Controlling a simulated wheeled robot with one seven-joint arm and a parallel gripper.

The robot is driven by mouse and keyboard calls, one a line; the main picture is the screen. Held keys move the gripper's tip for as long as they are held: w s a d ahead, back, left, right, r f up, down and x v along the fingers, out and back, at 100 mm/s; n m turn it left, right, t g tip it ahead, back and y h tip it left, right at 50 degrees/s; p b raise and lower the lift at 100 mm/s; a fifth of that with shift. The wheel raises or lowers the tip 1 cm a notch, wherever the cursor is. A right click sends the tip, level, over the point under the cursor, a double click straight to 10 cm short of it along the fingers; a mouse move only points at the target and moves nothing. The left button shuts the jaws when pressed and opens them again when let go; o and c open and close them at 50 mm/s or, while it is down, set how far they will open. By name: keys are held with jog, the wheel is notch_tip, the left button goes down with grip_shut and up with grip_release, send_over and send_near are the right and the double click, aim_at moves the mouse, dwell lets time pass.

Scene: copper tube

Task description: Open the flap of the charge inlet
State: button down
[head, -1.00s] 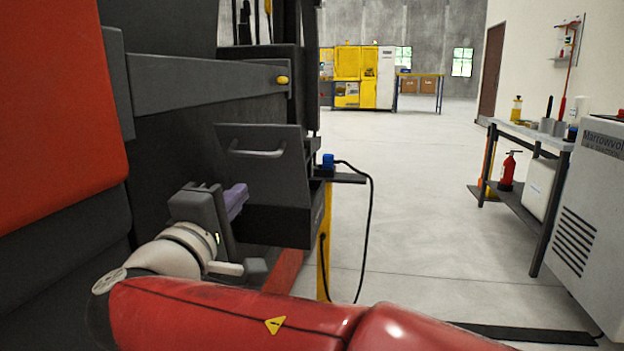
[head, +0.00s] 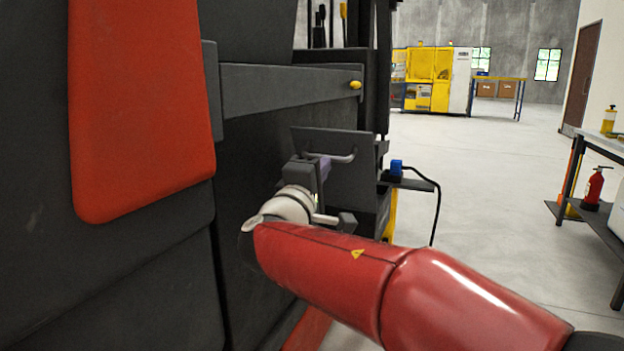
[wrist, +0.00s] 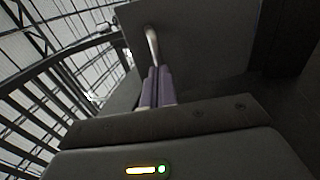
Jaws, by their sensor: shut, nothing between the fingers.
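The flap is a dark grey panel (head: 310,142) with a pale bar handle (head: 345,157) on the dark side of the machine in the head view. In the wrist view the flap (wrist: 205,40) fills the upper middle, and its handle (wrist: 153,45) runs down towards my fingertips. My gripper (head: 325,163) is shut and empty, its purple fingers together. In the wrist view my gripper (wrist: 158,72) points at the handle's lower end; I cannot tell whether it touches. My wrist hides the flap's lower part. How far the flap stands open is unclear.
A blue plug (head: 396,168) with a black cable rests on a small bracket right of the flap. A grey bar (head: 285,90) and a red panel (head: 140,110) are on the machine at left. A fire extinguisher (head: 594,187) stands far right. The floor between is clear.

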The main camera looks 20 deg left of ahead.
aim_at(335, 137)
jog(key=shift+w+r, duration=0.1)
jog(key=shift+w, duration=0.3)
jog(key=shift+r, duration=0.1)
jog(key=shift+w+r+p, duration=0.2)
jog(key=shift+r+p, duration=0.1)
jog(key=shift+p, duration=0.25)
jog(key=w+r+g+p, duration=0.1)
jog(key=p, duration=0.1)
jog(key=w+r+g+p, duration=0.1)
jog(key=w+p, duration=0.1)
jog(key=w+r+g+p, duration=0.1)
jog(key=w+p, duration=0.1)
jog(key=shift+w+d+r+p, duration=0.1)
jog(key=shift+d+r+p, duration=0.15)
jog(key=shift+r+p, duration=0.1)
jog(key=shift+w+r, duration=0.1)
jog(key=shift+w, duration=0.3)
